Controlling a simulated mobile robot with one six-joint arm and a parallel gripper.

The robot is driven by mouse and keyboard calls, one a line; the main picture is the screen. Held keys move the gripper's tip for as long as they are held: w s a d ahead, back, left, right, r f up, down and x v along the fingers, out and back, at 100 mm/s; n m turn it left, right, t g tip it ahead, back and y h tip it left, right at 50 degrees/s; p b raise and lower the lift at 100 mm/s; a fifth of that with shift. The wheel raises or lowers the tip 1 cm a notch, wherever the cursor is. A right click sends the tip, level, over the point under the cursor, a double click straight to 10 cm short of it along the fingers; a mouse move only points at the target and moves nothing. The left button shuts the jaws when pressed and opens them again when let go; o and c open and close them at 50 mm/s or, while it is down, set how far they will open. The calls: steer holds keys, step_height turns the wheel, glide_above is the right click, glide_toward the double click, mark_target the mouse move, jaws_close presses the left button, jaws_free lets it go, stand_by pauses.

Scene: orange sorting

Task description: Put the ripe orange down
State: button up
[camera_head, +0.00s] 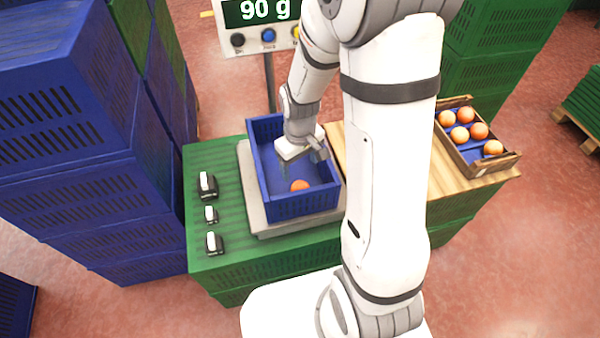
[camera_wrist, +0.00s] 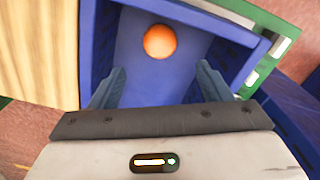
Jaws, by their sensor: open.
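An orange (camera_head: 299,186) lies on the floor of the blue crate (camera_head: 292,208), near its front wall in the head view. In the wrist view the orange (camera_wrist: 160,42) lies beyond my fingertips, apart from them. My gripper (camera_head: 287,168) is over the inside of the blue crate. In the wrist view my gripper (camera_wrist: 162,80) is open, with nothing between its two fingers. The crate stands on a grey scale plate (camera_head: 247,190), and the scale display (camera_head: 262,10) reads 90 g.
A wooden crate (camera_head: 482,168) with several oranges stands at the right on a wooden board (camera_head: 400,165). Three small black-and-white items (camera_head: 212,214) lie on the green surface to the left of the scale. Stacked blue crates (camera_head: 70,120) rise at the left, green ones at the back.

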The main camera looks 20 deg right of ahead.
steer(key=s+r+m+t, duration=0.1)
steer(key=s+r+m, duration=0.1)
steer(key=s+r, duration=0.4)
steer(key=s+d+r+m+t, duration=0.1)
steer(key=s+r+m, duration=0.1)
steer(key=s+r, duration=0.4)
step_height(320, 180, up, 6)
steer(key=shift+d+f, duration=0.25)
steer(key=shift+s, duration=0.1)
stand_by(1.7)
